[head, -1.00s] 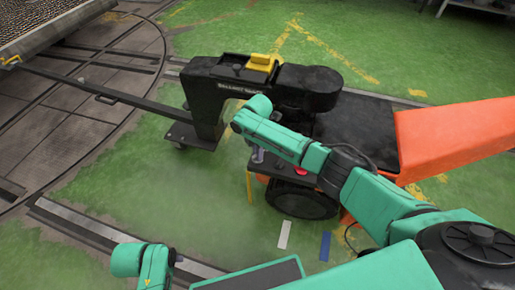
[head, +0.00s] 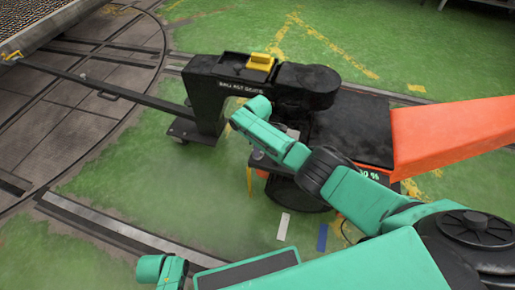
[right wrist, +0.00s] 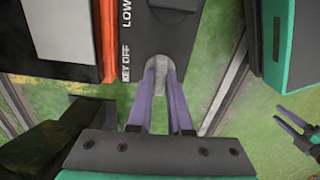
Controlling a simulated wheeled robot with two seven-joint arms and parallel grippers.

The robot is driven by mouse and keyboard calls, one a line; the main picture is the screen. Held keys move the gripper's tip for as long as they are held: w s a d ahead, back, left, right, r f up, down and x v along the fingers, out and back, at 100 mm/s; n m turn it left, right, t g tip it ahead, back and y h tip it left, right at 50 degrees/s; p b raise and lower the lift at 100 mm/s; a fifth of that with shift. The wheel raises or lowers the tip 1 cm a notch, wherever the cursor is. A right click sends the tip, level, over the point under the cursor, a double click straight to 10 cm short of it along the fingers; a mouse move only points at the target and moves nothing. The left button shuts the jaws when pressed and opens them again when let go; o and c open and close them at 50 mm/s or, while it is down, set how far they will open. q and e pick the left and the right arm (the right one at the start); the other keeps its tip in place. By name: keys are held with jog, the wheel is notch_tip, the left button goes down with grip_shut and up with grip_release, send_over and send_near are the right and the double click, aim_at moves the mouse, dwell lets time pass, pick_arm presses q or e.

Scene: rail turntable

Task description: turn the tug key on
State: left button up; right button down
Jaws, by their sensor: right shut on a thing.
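The tug (head: 450,135), orange and black, stands right of centre in the head view. My right gripper (head: 257,155) is at its near side, by the control panel. In the right wrist view, the dark panel (right wrist: 185,38) carries the words "KEY OFF" and "LOW". The purple fingers of my right gripper (right wrist: 158,75) are shut at a pale grey rounded piece (right wrist: 157,60) next to "KEY OFF", seemingly the tug key. The fingers hide most of it, so its angle cannot be told. My left gripper (right wrist: 279,114) shows at the right edge of the wrist view, its two fingers apart, empty.
A black arm-like unit with a yellow block (head: 260,62) joins the tug to a long bar (head: 100,92) reaching the turntable deck (head: 45,35). A tug wheel (head: 297,195) is below the panel. A rail (head: 120,235) crosses the near floor. Green floor (head: 120,195) lies open at left.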

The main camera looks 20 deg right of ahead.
pick_arm(q)
jog(key=shift+s+f, duration=0.15)
jog(key=shift+f, duration=0.05)
pick_arm(e)
jog(key=shift+m, duration=0.4)
jog(key=c, duration=0.8)
grip_release()
jog(key=shift+c, duration=0.2)
jog(key=shift+r, duration=0.1)
jog(key=shift+r, duration=0.2)
notch_tip(320, 180, up, 6)
jog(key=p, duration=0.4)
pick_arm(q)
jog(key=s+a+f+p, duration=0.1)
jog(key=s+f, duration=0.1)
jog(key=s, duration=0.4)
jog(key=s+a+f+p, duration=0.1)
jog(key=s+a+f, duration=0.1)
jog(key=s, duration=0.4)
jog(key=shift+f+m, duration=0.25)
jog(key=shift+m, duration=0.05)
pick_arm(e)
notch_tip(320, 180, up, 8)
pick_arm(q)
jog(key=shift+d, duration=0.1)
